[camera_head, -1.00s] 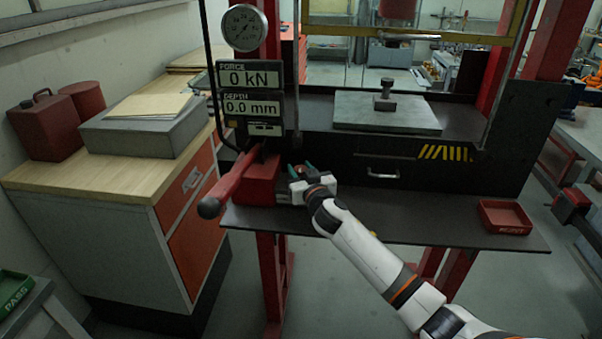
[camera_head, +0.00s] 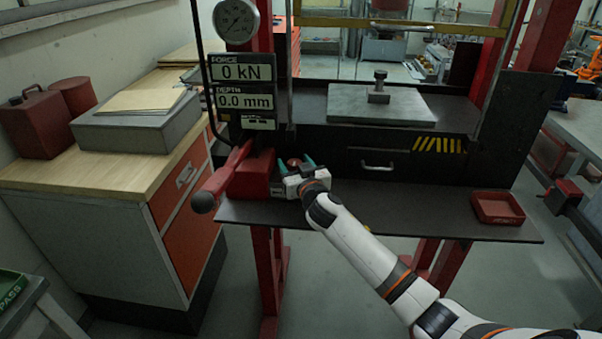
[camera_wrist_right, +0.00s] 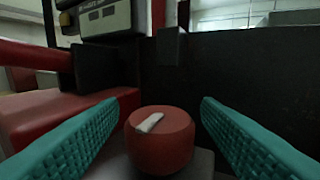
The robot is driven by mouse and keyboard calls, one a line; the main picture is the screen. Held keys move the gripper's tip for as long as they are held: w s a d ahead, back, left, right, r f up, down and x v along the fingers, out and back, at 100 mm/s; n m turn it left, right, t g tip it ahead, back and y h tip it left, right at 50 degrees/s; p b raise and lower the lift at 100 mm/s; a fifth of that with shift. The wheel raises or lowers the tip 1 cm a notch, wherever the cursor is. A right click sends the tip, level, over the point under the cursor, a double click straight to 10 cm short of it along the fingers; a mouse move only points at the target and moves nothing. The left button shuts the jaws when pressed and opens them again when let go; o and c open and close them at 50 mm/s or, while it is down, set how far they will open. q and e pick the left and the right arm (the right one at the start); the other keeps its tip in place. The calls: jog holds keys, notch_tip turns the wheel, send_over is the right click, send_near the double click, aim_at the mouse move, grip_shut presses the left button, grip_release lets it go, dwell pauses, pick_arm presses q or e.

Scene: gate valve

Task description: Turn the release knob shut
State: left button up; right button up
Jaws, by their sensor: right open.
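The release knob (camera_wrist_right: 160,140) is a round red knob with a pale pointer mark on top. In the right wrist view it sits between the two teal fingers of my right gripper (camera_wrist_right: 165,135), with a gap on each side. In the head view the knob (camera_head: 294,163) shows small beside the red pump block (camera_head: 252,174). My right gripper (camera_head: 294,168) is open there, its fingers on either side of the knob. My left gripper is not in view.
A red lever with a dark ball end (camera_head: 204,201) sticks out left of the block. A force and depth display (camera_head: 243,90) stands above it. A red tray (camera_head: 498,208) lies at the shelf's right end. The shelf (camera_head: 420,210) between is mostly clear.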

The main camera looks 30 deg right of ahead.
jog(key=s, duration=0.3)
jog(key=s+a+b, duration=0.1)
jog(key=s, duration=0.7)
jog(key=shift+s+a+b, duration=0.2)
jog(key=shift+s+b, duration=0.05)
jog(key=shift+b, duration=0.15)
